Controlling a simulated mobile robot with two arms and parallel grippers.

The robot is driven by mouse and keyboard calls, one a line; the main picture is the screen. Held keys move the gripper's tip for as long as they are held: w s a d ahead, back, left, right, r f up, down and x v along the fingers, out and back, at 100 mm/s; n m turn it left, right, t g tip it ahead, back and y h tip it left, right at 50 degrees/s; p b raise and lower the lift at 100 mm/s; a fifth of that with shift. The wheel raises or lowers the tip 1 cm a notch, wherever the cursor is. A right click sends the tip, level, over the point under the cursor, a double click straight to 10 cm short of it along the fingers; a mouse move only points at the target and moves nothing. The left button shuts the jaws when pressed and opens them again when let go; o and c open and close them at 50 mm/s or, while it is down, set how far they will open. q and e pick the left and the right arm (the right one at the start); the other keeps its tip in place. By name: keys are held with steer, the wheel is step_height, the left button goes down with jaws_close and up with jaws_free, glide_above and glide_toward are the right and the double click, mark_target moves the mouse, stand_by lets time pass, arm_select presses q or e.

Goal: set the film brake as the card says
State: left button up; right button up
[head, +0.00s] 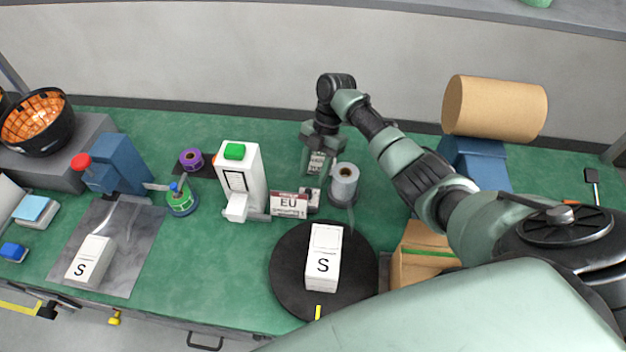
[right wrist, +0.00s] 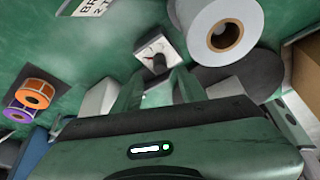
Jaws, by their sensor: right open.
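The film roll (head: 344,182) stands on the green bench, grey-white with a brown core; it also shows in the right wrist view (right wrist: 222,30). A pale square plate with a dark knob (right wrist: 157,52), which looks like the film brake, sits beside the roll; its setting is too small to read. A small printed card (head: 317,162) shows by my gripper in the head view, and a card starting "BR" (right wrist: 97,5) shows in the wrist view. My right gripper (head: 322,155) points down behind the roll; its open fingers (right wrist: 157,90) are on either side of the knob's line, apparently empty.
A sign reading "EU" (head: 288,203) stands left of the roll. A black turntable (head: 285,270) in front bears a white "S" box (head: 323,258). A white printer-like unit (head: 254,175) stands left, a cardboard box (head: 420,262) right. A brown roll (head: 494,108) lies at the back right.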

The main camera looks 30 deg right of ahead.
mark_target(309, 190)
steer(key=x, duration=0.4)
steer(key=shift+s+p, duration=0.1)
steer(key=shift+p, duration=0.3)
steer(key=shift+a+f, duration=0.15)
steer(key=shift+f, duration=0.5)
